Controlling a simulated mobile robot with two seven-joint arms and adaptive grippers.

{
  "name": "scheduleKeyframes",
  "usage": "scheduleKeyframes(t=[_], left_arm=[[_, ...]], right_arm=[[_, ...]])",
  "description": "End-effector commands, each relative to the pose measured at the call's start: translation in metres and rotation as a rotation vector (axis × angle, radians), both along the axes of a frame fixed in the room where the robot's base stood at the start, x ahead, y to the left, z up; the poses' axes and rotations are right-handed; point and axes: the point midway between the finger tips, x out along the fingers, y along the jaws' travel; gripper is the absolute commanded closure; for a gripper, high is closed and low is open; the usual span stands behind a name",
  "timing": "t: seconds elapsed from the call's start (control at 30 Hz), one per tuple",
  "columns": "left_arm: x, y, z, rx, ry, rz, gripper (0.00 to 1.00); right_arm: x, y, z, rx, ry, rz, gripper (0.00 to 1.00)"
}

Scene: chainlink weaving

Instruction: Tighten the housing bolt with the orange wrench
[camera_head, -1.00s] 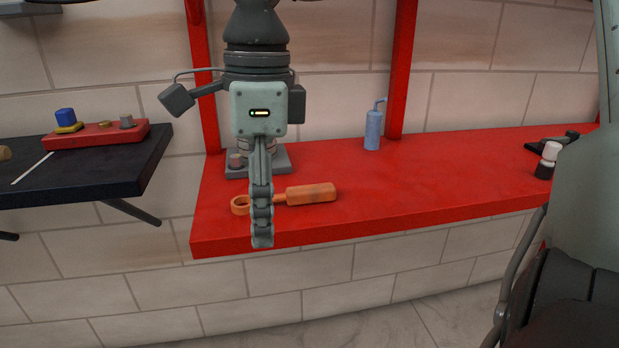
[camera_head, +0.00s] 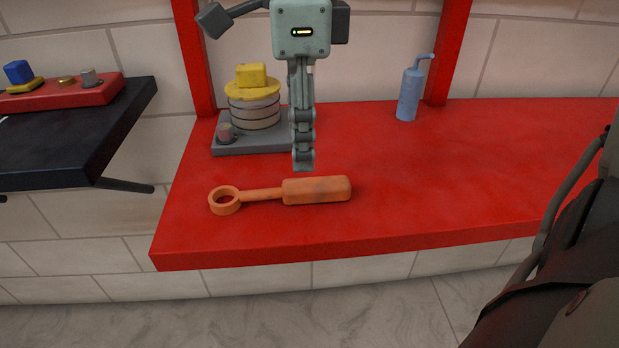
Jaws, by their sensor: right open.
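The orange wrench (camera_head: 316,190) lies flat on the red bench, its ring end to the left and its thick handle to the right. A housing (camera_head: 254,112) stands behind it, a ribbed cylinder with a yellow top on a grey base plate. A small grey-brown bolt (camera_head: 226,132) stands at the plate's front left corner. My right gripper (camera_head: 303,165) hangs pointing down, seen edge-on, open and empty. In the picture its fingertips are just above the wrench handle, apart from it, and its fingers cover the housing's right edge. My left gripper is not seen.
A blue bottle (camera_head: 408,94) with a bent spout stands at the back of the red bench (camera_head: 480,170). The bench is clear right of the wrench. A dark shelf (camera_head: 90,135) at the left holds a red block (camera_head: 60,95) with blue, yellow and grey pieces.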

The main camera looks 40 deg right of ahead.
Motion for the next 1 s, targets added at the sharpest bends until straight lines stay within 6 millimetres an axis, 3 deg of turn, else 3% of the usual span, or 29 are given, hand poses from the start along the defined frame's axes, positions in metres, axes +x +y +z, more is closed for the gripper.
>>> scheduleKeyframes(t=[0.33, 0.5, 0.8, 1.0], left_arm=[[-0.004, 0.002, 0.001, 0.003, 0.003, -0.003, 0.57], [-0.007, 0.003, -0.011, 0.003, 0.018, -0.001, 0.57], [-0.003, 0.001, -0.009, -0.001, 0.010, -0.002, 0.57], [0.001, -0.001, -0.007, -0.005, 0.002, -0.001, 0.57]], right_arm=[[0.000, -0.005, -0.044, 0.001, 0.008, 0.000, 0.48], [0.000, -0.006, -0.067, 0.001, 0.004, 0.000, 0.48], [0.001, -0.006, -0.072, 0.001, -0.001, -0.002, 0.48], [0.001, -0.006, -0.072, 0.001, -0.001, -0.002, 0.72]])
